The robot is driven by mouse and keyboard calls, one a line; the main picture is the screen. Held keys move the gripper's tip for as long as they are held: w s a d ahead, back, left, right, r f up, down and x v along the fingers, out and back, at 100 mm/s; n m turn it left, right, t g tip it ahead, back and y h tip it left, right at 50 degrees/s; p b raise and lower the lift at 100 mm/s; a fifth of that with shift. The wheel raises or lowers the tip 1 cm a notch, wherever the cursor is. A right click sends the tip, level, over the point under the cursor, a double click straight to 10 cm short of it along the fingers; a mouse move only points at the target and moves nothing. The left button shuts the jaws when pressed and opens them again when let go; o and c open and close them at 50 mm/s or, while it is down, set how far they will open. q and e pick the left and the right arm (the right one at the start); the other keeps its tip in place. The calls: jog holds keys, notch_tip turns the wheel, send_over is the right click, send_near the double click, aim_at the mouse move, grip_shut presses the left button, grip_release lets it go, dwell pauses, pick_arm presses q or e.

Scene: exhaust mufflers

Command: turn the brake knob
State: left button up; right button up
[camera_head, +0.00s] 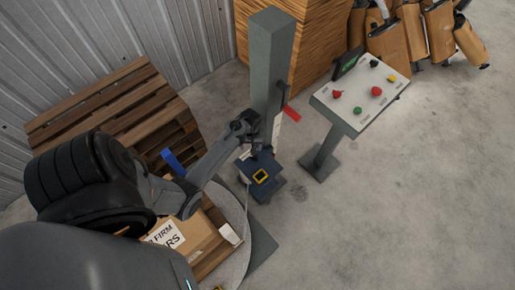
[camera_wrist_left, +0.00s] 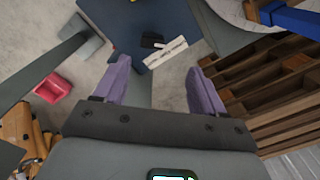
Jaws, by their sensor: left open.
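A dark blue box (camera_head: 262,170) with a yellow-framed square on its top stands low beside the grey-green post (camera_head: 272,60). In the left wrist view the blue box (camera_wrist_left: 130,22) shows a small black knob (camera_wrist_left: 152,40) next to a white label (camera_wrist_left: 166,54); this looks like the brake knob. My left gripper (camera_head: 254,148) is above the box, close to the post. Its two purple fingers (camera_wrist_left: 160,85) are spread apart with nothing between them, and the knob lies beyond their tips. The knob is hard to make out in the head view. My right gripper is not in view.
A control panel (camera_head: 360,92) with coloured buttons stands to the right. A round wrapped load (camera_head: 240,215) with a carton (camera_head: 190,235) is below. Wooden pallets (camera_head: 110,105) lie left; floor at right is clear.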

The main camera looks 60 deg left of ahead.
aim_at(254, 157)
pick_arm(q)
jog(key=f, duration=0.3)
jog(key=f+b, duration=0.1)
jog(key=f, duration=0.3)
jog(key=w+f+b, duration=0.1)
jog(key=f, duration=0.2)
jog(key=shift+d+f, duration=0.1)
jog(key=shift+f, duration=0.1)
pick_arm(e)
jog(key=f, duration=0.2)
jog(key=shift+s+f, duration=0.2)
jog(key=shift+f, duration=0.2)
pick_arm(q)
jog(key=c, duration=1.1)
jog(key=shift+o, duration=0.2)
